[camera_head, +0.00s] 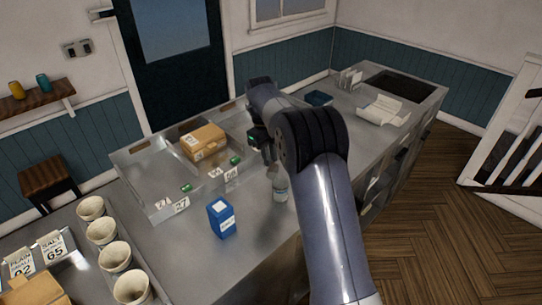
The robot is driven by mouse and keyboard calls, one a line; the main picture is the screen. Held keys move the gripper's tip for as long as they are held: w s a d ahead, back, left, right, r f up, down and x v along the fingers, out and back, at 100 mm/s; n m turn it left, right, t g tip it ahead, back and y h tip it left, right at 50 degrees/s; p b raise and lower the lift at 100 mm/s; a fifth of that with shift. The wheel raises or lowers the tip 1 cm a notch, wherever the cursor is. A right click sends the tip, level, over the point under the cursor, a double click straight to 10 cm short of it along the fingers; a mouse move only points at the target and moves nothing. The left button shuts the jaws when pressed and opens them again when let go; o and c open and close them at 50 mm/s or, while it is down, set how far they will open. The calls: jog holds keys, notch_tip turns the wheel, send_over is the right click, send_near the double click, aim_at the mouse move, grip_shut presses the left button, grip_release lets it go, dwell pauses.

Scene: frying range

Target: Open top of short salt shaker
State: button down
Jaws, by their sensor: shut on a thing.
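The arm hides part of the gripper, and the fingertips are too small to show clearly. I cannot tell whether the top is open or closed.
A blue box (221,218) stands to the left of the shaker. A shallow metal tray (148,180) holds a cardboard box (203,141). Several paper cups (132,287) line the counter at left. A white paper-like stack (384,110) lies at the far right.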

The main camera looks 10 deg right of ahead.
jog(key=shift+f, duration=0.1)
jog(key=c, duration=1.3)
grip_release()
jog(key=r, duration=0.3)
jog(key=w+r, duration=0.1)
jog(key=r, duration=0.3)
jog(key=a+r, duration=0.1)
jog(key=r, duration=0.2)
jog(key=shift+w+r, duration=0.25)
jog(key=shift+r, duration=0.1)
jog(key=shift+f, duration=0.1)
jog(key=f, duration=0.3)
jog(key=s+f, duration=0.1)
jog(key=f, duration=0.3)
jog(key=d+f, duration=0.1)
jog(key=f, duration=0.2)
jog(key=shift+s+f, duration=0.2)
jog(key=shift+s, duration=0.05)
